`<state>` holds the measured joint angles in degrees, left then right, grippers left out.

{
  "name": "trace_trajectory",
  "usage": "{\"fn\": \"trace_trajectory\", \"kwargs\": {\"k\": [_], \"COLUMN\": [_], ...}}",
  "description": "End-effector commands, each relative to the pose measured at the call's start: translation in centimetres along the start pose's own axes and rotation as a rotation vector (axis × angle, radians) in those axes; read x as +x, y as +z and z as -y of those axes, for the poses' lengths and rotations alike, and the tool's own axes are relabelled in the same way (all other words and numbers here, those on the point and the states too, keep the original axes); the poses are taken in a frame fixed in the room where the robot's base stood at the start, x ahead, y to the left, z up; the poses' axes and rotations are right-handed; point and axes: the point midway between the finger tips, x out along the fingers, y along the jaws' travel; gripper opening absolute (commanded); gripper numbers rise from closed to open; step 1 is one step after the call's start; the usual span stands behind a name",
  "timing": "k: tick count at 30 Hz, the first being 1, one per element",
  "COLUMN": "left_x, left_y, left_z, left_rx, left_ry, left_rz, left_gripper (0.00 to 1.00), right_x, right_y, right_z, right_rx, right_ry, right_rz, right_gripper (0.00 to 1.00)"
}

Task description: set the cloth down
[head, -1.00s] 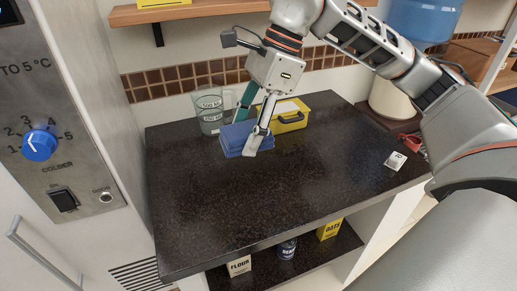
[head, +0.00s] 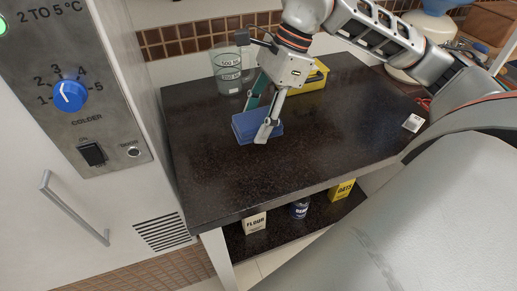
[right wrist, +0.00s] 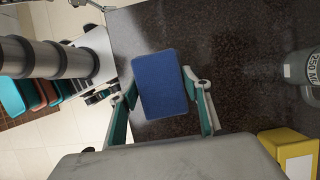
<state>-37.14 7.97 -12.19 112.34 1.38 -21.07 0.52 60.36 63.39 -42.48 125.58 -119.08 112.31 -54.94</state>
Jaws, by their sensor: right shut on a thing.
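The cloth (head: 257,126) is a blue folded block. It lies between the fingers of my right gripper (head: 256,121), low over or on the dark speckled counter (head: 300,160); I cannot tell whether it touches the counter. In the right wrist view the cloth (right wrist: 162,86) shows as a flat blue rectangle, with one finger of the right gripper (right wrist: 160,92) on each side, shut on it. My left gripper is not in view.
A clear measuring jug (head: 228,75) and a yellow box (head: 314,77) stand behind the cloth on the counter. A small white labelled item (head: 413,123) lies at the right. The counter's front and middle are clear. A fridge front (head: 80,130) stands at the left.

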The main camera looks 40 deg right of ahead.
Motion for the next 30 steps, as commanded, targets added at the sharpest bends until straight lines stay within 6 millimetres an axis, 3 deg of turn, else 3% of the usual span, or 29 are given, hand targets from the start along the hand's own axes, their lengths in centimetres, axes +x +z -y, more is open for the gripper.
{"fn": "trace_trajectory", "kwargs": {"k": [1,6,19,30], "left_x": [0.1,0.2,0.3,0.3], "left_y": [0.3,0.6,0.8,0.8], "left_z": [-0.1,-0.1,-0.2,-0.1], "left_rx": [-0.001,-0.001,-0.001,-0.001], "left_ry": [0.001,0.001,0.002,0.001], "left_rz": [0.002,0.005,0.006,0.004], "left_gripper": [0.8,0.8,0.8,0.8], "right_x": [1.4,4.5,8.7,9.4], "right_y": [-0.6,-1.9,-3.6,-3.9], "right_z": [-0.1,-0.1,-0.1,0.0], "right_rx": [0.002,0.002,0.002,0.0], "right_ry": [0.007,0.004,0.004,0.0], "right_rz": [-0.001,0.0,0.0,0.001], "right_gripper": [0.31,0.31,0.31,0.31]}}
